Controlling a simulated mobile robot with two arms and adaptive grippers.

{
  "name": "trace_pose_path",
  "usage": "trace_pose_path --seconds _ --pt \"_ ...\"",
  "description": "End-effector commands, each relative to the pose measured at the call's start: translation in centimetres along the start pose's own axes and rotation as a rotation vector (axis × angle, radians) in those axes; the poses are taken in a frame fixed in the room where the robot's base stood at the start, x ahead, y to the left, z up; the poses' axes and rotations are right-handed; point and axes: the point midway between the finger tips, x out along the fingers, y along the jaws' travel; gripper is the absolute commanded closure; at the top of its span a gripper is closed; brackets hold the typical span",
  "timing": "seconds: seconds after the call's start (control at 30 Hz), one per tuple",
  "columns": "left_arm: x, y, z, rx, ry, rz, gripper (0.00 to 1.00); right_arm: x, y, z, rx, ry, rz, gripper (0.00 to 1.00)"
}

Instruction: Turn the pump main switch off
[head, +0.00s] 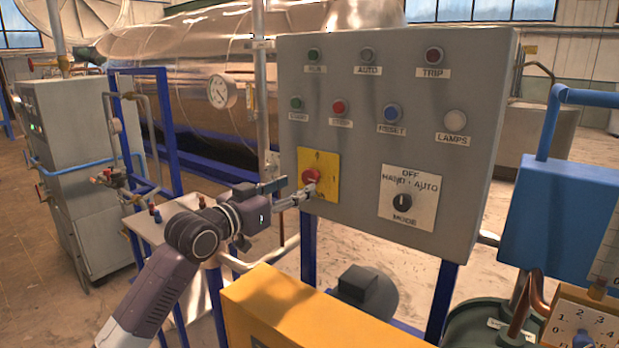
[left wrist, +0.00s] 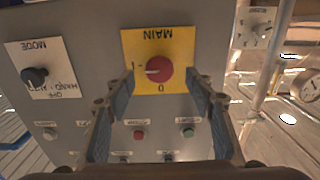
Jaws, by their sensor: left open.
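The pump main switch is a red knob (head: 311,176) on a yellow plate (head: 330,166) at the lower left of the grey control panel (head: 400,130). In the left wrist view, which is upside down, the red knob (left wrist: 159,69) sits on the plate marked MAIN (left wrist: 180,42). Its white mark points left, towards the I; the 0 is below it. My left gripper (head: 304,191) is open, its fingertips just in front of the knob. In the wrist view its fingers (left wrist: 160,92) stand either side, with a gap to the knob. My right gripper is not in view.
A MODE selector (head: 404,202) is right of the main switch. Lamps and buttons, including a red one (head: 339,107), are above. A vertical pipe (head: 262,100) runs beside the panel's left edge. A yellow housing (head: 290,312) and a motor (head: 366,290) lie below.

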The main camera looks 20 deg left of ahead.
Motion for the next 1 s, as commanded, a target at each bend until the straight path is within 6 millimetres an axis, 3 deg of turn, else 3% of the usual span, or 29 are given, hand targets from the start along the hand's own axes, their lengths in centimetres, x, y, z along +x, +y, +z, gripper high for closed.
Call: trace_pose_path --seconds 0.1,0.23,0.4,0.7,1.0 --pt "2.1 0.1 -0.4 -0.004 0.001 0.001 0.5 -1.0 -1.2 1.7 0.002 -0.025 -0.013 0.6" --pt "3.7 0.0 -0.3 -0.003 0.001 0.001 0.5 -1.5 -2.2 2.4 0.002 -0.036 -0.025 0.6" --pt "4.9 0.1 -0.1 -0.001 0.001 0.001 0.5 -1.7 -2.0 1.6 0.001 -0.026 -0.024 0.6" --pt "5.1 0.1 0.0 0.0 0.001 0.001 0.5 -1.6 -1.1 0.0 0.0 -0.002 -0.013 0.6" --pt "5.1 0.0 0.0 0.0 0.0 0.001 0.83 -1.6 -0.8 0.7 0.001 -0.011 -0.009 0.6"
